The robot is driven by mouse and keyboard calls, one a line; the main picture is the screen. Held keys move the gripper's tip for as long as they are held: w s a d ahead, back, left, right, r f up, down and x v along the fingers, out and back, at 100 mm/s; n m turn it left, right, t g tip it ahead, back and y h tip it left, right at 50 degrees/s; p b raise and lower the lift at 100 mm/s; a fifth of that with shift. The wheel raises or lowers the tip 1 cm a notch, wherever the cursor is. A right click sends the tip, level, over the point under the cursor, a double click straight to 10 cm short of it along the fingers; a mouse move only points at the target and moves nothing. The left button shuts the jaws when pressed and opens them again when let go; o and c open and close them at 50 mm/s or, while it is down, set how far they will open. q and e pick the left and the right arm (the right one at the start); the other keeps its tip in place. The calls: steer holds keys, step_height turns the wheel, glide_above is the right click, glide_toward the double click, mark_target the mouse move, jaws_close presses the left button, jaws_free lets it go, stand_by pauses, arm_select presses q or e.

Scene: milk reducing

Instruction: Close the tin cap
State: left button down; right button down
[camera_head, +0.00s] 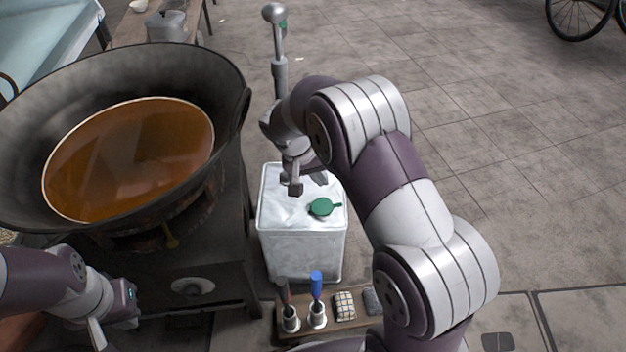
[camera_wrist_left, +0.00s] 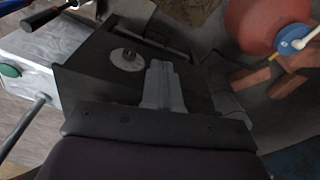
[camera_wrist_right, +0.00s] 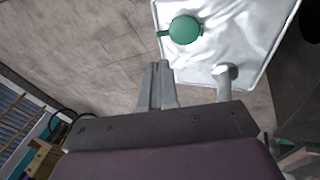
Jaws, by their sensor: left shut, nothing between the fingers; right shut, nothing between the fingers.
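The white metal tin (camera_head: 300,245) stands upright in the middle of the head view. Its round green cap (camera_head: 323,207) lies flat-looking over the top, with a small tab at one side; I cannot tell whether it is pressed fully shut. The cap also shows in the right wrist view (camera_wrist_right: 185,30) and at the left edge of the left wrist view (camera_wrist_left: 10,70). My right gripper (camera_head: 295,187) is shut and empty, left of the cap in the head view. Its fingers (camera_wrist_right: 160,82) appear apart from the cap. My left gripper (camera_head: 97,338) is shut and empty, low at the left.
A large dark wok (camera_head: 228,85) of brown liquid stands on a stove (camera_head: 225,270) left of the tin. A small wooden shelf (camera_head: 365,329) with a blue-handled tool (camera_head: 316,285) stands in front of the tin. Paved floor (camera_head: 500,130) lies open at the right.

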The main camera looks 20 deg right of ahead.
steer(key=b, duration=0.6)
glide_toward(341, 205)
steer(key=x, duration=0.5)
steer(key=shift+w+f, duration=0.15)
steer(key=shift+f, duration=0.1)
steer(key=shift+w+d+f+b, duration=0.1)
steer(key=shift+d+f+b, duration=0.3)
steer(key=shift+f, duration=0.1)
steer(key=shift+p, duration=0.3)
steer(key=shift+d+f+y+p, duration=0.25)
steer(key=shift+y+p, duration=0.15)
steer(key=shift+p, duration=0.15)
steer(key=shift+s+d+f+t+y, duration=0.1)
steer(key=shift+s+f+t+y, duration=0.1)
steer(key=shift+f+t+y, duration=0.1)
steer(key=shift+f, duration=0.2)
